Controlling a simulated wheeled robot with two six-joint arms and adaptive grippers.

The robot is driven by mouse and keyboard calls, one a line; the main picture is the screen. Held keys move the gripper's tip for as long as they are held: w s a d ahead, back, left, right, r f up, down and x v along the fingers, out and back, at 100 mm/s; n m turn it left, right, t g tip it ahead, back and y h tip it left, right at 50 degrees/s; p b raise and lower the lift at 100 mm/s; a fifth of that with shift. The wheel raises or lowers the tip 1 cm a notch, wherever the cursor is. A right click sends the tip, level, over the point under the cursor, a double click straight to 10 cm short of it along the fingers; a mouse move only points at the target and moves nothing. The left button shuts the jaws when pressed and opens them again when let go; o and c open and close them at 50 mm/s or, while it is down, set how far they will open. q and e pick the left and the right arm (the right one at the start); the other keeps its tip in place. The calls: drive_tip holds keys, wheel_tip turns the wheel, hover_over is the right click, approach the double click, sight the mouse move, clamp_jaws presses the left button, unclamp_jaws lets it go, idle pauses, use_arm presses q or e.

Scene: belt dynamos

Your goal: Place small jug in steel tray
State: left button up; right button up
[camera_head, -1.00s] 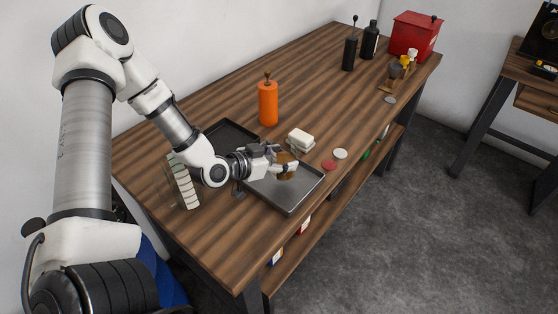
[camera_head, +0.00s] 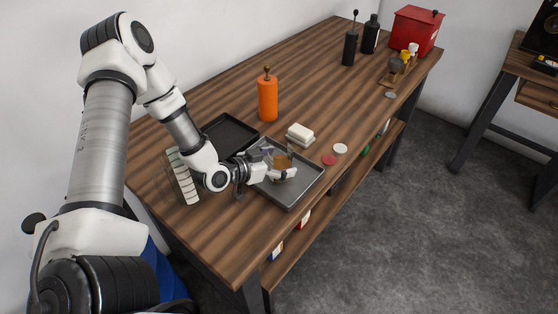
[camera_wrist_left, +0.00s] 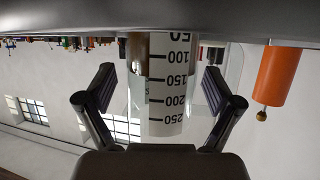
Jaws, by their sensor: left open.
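The small jug (camera_head: 283,161) shows as a brownish, partly hidden shape over the steel tray (camera_head: 302,194) in the head view. In the left wrist view, which is upside down, the clear small jug (camera_wrist_left: 168,90) has a white scale strip with black numbers. My left gripper (camera_head: 280,167) is at the tray, its fingers around the jug. In the left wrist view my left gripper (camera_wrist_left: 160,92) is open, one finger at each side of the jug with visible gaps. The jug looks upright; its contact with the tray floor is hidden. My right gripper is not in view.
A black tray (camera_head: 230,130) lies behind my wrist. A larger clear container with a white scale (camera_head: 184,178) stands left of it. An orange bottle (camera_head: 268,100) and a white block-shaped dish (camera_head: 300,134) stand nearby. Red (camera_head: 329,160) and white (camera_head: 340,149) discs lie right of the tray.

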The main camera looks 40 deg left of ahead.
sight(271, 161)
use_arm(q)
drive_tip(key=shift+r, duration=0.25)
drive_tip(key=p+v, duration=0.1)
drive_tip(key=v, duration=0.3)
drive_tip(key=shift+s+a+r+p, duration=0.2)
drive_tip(key=shift+r+p, duration=0.1)
drive_tip(key=shift+p, duration=0.1)
drive_tip(key=p+v, duration=0.6)
drive_tip(key=v, duration=0.1)
drive_tip(key=shift+s+f, duration=0.15)
drive_tip(key=shift+s, duration=0.1)
